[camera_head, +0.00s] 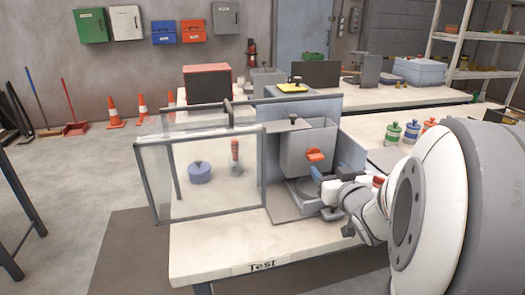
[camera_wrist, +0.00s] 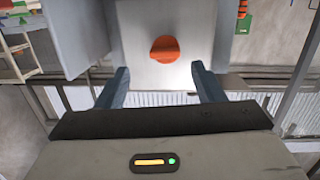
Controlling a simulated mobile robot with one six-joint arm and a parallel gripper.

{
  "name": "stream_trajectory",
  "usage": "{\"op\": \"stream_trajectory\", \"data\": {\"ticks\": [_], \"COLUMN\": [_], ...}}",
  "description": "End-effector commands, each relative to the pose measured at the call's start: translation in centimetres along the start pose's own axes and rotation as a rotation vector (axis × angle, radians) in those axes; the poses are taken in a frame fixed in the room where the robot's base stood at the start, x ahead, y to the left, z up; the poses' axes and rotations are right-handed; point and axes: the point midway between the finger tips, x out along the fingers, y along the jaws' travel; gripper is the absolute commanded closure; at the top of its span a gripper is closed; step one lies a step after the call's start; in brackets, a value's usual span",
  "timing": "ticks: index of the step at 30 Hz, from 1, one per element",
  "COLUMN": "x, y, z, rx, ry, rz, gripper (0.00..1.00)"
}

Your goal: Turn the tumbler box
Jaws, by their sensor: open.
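The tumbler box (camera_head: 308,145) appears to be the grey box in the machine on the test table, its top wider than its base. An orange handle (camera_head: 316,155) sticks out of its front face. My gripper (camera_head: 318,178) is just in front of the box, a little below and close to the handle. In the wrist view the orange handle (camera_wrist: 165,49) lies ahead, between the lines of the two blue fingers of my gripper (camera_wrist: 160,72). The fingers are spread and nothing is between them. They look apart from the handle.
A clear-panelled guard (camera_head: 205,175) stands left of the machine, with a blue lidded pot (camera_head: 200,172) and a red-topped bottle (camera_head: 235,152) behind it. Grey side panels flank the box. Several coloured jars (camera_head: 411,130) stand on the table at right.

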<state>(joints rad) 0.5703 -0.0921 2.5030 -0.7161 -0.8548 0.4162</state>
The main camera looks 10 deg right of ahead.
Motion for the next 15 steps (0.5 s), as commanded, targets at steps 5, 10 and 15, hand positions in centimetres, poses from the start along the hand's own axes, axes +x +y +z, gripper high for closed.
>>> {"op": "stream_trajectory", "data": {"ticks": [5, 10, 15], "x": [-0.1, 1.1, 3.8], "y": [0.1, -0.1, -0.3], "z": [0.9, 0.6, 0.2], "rx": [0.025, 0.031, 0.03], "ry": [0.092, 0.113, 0.112], "rz": [-0.069, -0.088, -0.088], "gripper": [0.38, 0.38, 0.38]}}
